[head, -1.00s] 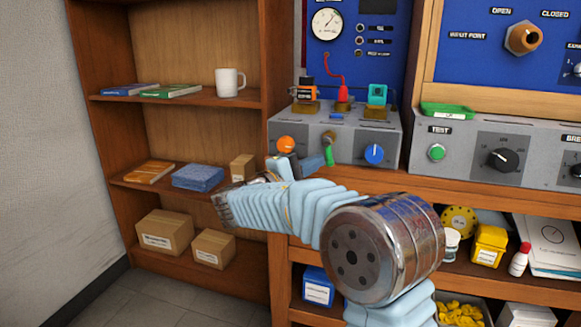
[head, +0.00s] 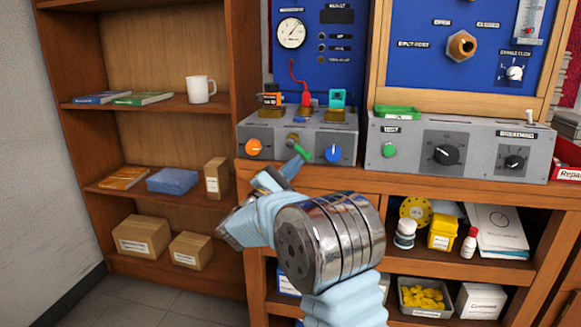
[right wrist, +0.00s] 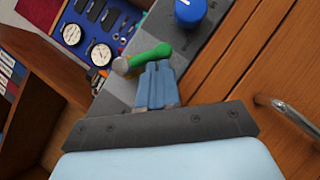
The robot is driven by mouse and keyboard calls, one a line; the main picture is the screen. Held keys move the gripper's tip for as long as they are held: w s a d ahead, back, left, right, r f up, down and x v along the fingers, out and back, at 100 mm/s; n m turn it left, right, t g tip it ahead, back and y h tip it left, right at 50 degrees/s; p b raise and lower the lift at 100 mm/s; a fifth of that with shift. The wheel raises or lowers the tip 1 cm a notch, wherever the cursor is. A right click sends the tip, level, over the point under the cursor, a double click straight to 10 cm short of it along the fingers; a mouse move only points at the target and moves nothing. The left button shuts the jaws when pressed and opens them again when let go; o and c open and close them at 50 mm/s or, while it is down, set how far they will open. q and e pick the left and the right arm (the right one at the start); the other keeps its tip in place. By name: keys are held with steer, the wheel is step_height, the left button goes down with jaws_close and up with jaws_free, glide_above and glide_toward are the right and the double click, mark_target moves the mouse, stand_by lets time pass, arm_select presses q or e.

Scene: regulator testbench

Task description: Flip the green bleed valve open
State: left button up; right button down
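The green bleed valve lever (head: 302,151) sits on the front of the grey test unit (head: 330,133), between an orange knob (head: 253,148) and a blue knob (head: 333,153). It slants down to the right from its brass body (head: 292,138). My right gripper (head: 295,163) is just below the lever, its light-blue fingers together. In the right wrist view the fingertips (right wrist: 158,66) are close against the green lever (right wrist: 152,55), which lies across them rather than between them. Whether they touch is hard to tell. My left gripper is out of view.
The blue knob (right wrist: 190,10) is close to the right of the lever. A second grey panel (head: 470,150) with a green button and black dials stands to the right. The wooden ledge (head: 400,184) runs below; shelves with boxes (head: 142,236) are at left.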

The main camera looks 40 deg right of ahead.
steer(key=shift+s+d, duration=0.1)
steer(key=shift+d, duration=0.05)
stand_by(0.5)
steer(key=s+a+f+b, duration=0.1)
steer(key=a+f+b, duration=0.2)
steer(key=a+f, duration=0.4)
steer(key=v, duration=0.3)
steer(key=shift+a+r+b, duration=0.2)
steer(key=shift+a+b, duration=0.15)
steer(key=shift+a, duration=0.1)
